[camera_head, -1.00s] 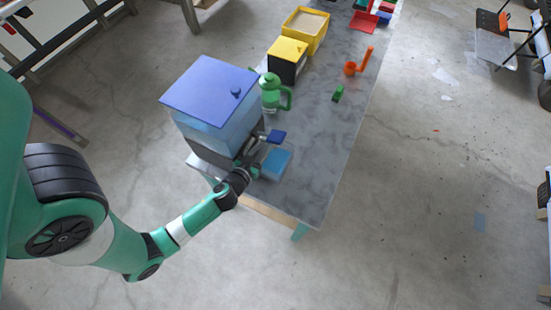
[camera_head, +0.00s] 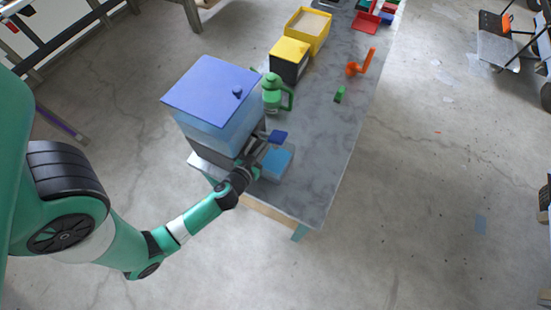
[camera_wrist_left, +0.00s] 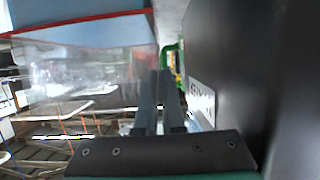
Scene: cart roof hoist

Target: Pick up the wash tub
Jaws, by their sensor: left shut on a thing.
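The wash tub appears to be the low light-blue tub (camera_head: 277,162) on the near end of the table, beside the big blue-topped box (camera_head: 211,86). My left gripper (camera_head: 262,147) is at the tub's left side, between it and the box's dark base. Its fingers (camera_wrist_left: 161,100) are close together in the left wrist view and look shut on a thin edge, which I take to be the tub's. The contact itself is hard to see. The tub sits low at table height. My right gripper is not in view.
A dark body with a white label (camera_wrist_left: 202,100) is close on the right in the wrist view. A blue tab (camera_head: 278,137) sticks out above the tub. A green pitcher (camera_head: 273,93) and green block (camera_head: 340,94) stand farther back.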

